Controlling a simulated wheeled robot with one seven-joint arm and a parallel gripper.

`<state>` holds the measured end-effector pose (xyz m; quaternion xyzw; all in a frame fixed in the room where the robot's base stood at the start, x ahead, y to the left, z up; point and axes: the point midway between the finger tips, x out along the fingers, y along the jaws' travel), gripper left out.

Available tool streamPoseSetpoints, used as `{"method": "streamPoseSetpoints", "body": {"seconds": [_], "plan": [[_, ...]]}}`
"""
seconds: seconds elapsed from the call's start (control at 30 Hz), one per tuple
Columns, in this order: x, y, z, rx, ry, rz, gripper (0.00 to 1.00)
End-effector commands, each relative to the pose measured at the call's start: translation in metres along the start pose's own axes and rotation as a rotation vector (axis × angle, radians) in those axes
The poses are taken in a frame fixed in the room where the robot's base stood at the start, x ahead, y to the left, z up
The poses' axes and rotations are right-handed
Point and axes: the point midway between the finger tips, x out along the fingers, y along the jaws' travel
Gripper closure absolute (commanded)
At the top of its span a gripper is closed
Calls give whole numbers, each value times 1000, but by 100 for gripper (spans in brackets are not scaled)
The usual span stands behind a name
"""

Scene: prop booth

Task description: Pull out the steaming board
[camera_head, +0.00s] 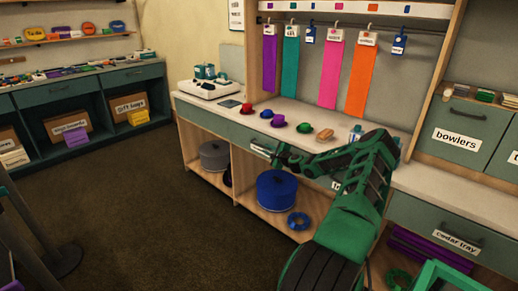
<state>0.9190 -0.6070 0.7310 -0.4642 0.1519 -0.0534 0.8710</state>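A long green front (215,122) runs under the white worktop in the middle of the view. It looks flush with the cabinet, and I cannot tell whether it is the steaming board. A pale label (262,150) on the front is too small to read. My gripper (281,158) is beside this label, in front of the green panel, with my green arm reaching in from the lower right. Whether it touches a handle there is unclear. My arm hides the right part of the front and another label. The finger opening is too small to judge.
Coloured ribbons hang above.

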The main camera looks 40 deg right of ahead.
Motion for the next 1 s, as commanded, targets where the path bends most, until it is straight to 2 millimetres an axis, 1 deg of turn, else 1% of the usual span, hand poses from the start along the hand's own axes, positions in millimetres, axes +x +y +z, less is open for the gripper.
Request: {"method": "streamPoseSetpoints", "body": {"seconds": [0.03,0.2,0.4,0.6,0.9,0.93,1.0], "plan": [[10,0,0,-1,0,0,82],[40,-1,-3,-2,2,-1,82],[65,-1,-3,-2,2,0,82],[77,-2,-3,-2,2,0,82],[78,-2,-3,-2,2,0,82],[78,-1,-3,-2,2,0,85],[78,-1,-3,-2,2,0,100]]}}
